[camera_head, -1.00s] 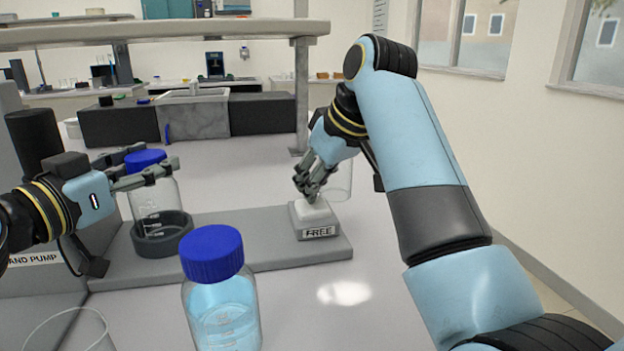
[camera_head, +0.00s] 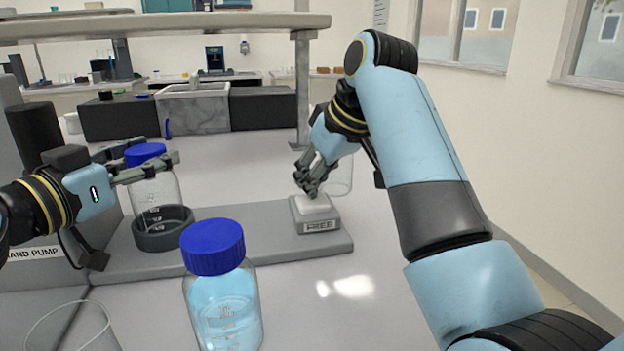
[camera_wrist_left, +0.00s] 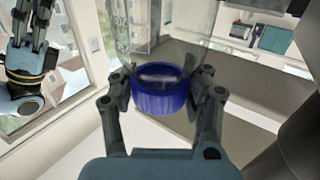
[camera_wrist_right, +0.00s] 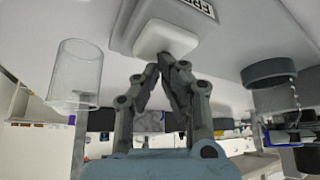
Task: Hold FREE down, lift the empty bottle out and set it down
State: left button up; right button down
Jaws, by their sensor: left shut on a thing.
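The empty bottle (camera_head: 157,195), clear with a blue cap (camera_head: 145,154), stands upright in the dark ring holder (camera_head: 163,242) on the grey base. My left gripper (camera_head: 150,172) is shut on it just below the cap; in the left wrist view the fingers flank the blue cap (camera_wrist_left: 160,98). Whether its bottom touches the holder's floor is hidden. My right gripper (camera_head: 312,190) has its fingertips together on the pale pad of the FREE button (camera_head: 316,207). The right wrist view shows the tips at the pad (camera_wrist_right: 165,38), appearing to touch it.
A bottle of light blue liquid (camera_head: 223,305) with a blue cap stands in front of the base. A clear beaker (camera_head: 72,330) is at the front left. Another clear vessel (camera_head: 342,178) stands behind my right gripper. The bench front right is free.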

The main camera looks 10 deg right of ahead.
pick_arm(q)
jog(key=shift+r, duration=3)
pick_arm(e)
jog(key=shift+d+f, duration=0.1)
jog(key=shift+f, duration=0.1)
jog(key=shift+r, duration=3.65)
